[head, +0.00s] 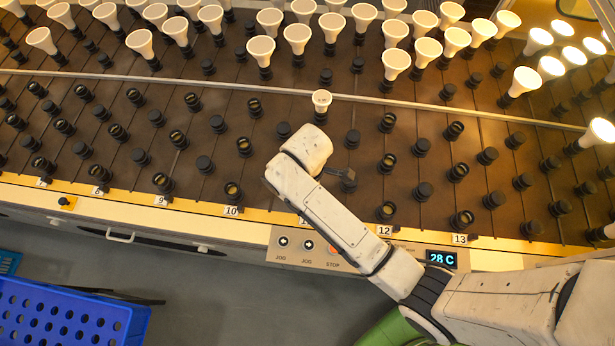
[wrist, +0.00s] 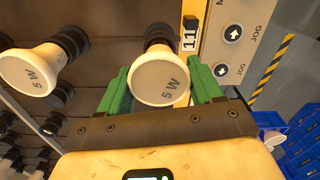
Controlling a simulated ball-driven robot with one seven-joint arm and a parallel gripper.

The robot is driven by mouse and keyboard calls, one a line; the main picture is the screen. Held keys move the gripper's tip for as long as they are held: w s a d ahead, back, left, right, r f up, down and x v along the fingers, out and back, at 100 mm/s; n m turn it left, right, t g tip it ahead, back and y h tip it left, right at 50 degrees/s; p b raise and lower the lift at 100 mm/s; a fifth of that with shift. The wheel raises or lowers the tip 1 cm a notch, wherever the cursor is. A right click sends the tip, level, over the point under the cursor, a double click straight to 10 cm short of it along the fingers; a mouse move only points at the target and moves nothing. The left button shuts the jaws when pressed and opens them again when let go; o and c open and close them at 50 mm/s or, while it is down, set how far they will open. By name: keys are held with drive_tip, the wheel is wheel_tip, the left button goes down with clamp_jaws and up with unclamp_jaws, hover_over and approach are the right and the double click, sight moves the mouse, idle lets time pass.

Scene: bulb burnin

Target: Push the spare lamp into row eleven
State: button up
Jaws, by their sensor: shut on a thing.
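The spare lamp (wrist: 158,84), a white reflector bulb marked "5 W", is between the green fingers of my gripper (wrist: 162,92) in the wrist view. My gripper is shut on it, with a finger on each side. Its face is toward the camera. A black socket or base (wrist: 158,36) shows behind it, beside the row label 11 (wrist: 190,40). I cannot tell whether the lamp's base is inside a socket. In the head view my arm's end hides the fingers and the lamp, and covers most of the row 11 label.
Another 5 W lamp (wrist: 30,72) stands left of the gripper in the wrist view. Black sockets (head: 423,190) stand around the arm. A jog and stop panel (head: 283,243) and blue crate (head: 70,310) are in front.

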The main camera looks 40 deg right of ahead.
drive_tip(key=shift+f+b, duration=0.3)
drive_tip(key=shift+f, duration=0.35)
drive_tip(key=o, duration=1.1)
drive_tip(key=shift+o, duration=0.2)
drive_tip(key=shift+r, duration=0.15)
wheel_tip(320, 180, up, 11)
drive_tip(key=shift+f+p, duration=0.15)
drive_tip(key=shift+p, duration=0.25)
